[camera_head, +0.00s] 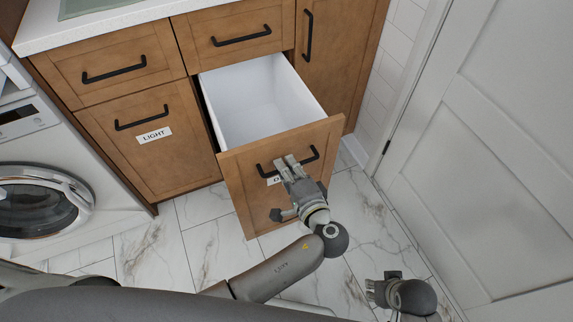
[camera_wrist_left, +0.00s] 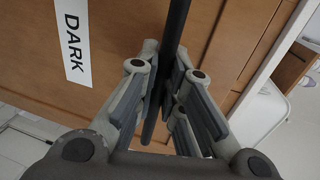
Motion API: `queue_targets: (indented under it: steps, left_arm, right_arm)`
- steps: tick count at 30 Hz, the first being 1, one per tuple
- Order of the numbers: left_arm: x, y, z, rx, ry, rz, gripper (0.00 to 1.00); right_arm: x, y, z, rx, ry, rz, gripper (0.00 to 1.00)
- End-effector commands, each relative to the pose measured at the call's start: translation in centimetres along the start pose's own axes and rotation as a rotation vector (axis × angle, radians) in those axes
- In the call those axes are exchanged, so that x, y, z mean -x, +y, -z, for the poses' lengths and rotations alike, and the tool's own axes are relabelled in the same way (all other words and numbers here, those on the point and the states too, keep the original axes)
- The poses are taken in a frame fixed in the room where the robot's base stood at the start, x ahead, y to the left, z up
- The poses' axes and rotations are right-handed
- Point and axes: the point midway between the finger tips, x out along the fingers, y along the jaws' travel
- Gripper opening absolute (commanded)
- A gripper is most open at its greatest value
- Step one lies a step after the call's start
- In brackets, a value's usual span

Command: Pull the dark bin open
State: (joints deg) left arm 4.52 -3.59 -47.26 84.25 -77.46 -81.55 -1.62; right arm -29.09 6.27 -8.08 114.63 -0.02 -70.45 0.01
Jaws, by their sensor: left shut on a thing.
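The dark bin (camera_head: 280,172) is a wooden pull-out drawer with a white inside, standing well out from the cabinet. Its black bar handle (camera_head: 308,154) runs across the upper front. My left gripper (camera_head: 287,165) is at the handle, and in the left wrist view the gripper (camera_wrist_left: 168,85) is shut on the black handle bar (camera_wrist_left: 177,30). The label reading DARK (camera_wrist_left: 73,40) shows beside the handle there; in the head view the gripper mostly covers it. My right gripper (camera_head: 376,287) is low at the right, away from the bin, its fingers too small to judge.
The LIGHT bin (camera_head: 150,155) beside it is closed. A washing machine (camera_head: 40,200) stands at the left. A white door (camera_head: 490,150) is at the right. Marble floor (camera_head: 205,245) lies in front of the cabinet. The bin's inside (camera_head: 262,100) looks empty.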

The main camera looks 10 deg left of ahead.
Motion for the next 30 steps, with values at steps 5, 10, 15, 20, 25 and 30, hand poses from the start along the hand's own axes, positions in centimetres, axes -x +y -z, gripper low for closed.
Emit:
queue_targets:
  steps: [5,10,15,20,25,30]
  left_arm:
    - [0.0,0.1,0.0,0.000,0.000,-0.002,0.26]
    - [0.0,0.0,0.0,0.000,0.000,-0.001,0.31]
    - [0.1,0.0,0.0,0.000,0.000,-0.001,0.31]
    - [1.6,0.1,0.1,0.000,0.002,-0.004,0.31]
    - [4.5,0.1,0.1,0.000,0.002,-0.005,0.31]
    - [6.7,0.1,0.0,0.000,0.002,-0.003,0.31]
  right_arm:
    - [0.0,0.0,0.0,0.000,0.000,0.000,0.40]
    - [0.0,0.0,0.0,0.000,0.000,0.000,0.40]
    - [0.0,0.0,0.0,0.000,0.001,0.000,0.40]
    - [0.0,0.0,0.0,0.000,0.001,0.000,0.40]
    - [0.0,0.0,0.0,0.000,0.000,0.000,0.40]
    - [0.0,0.0,0.0,0.000,0.000,0.000,0.40]
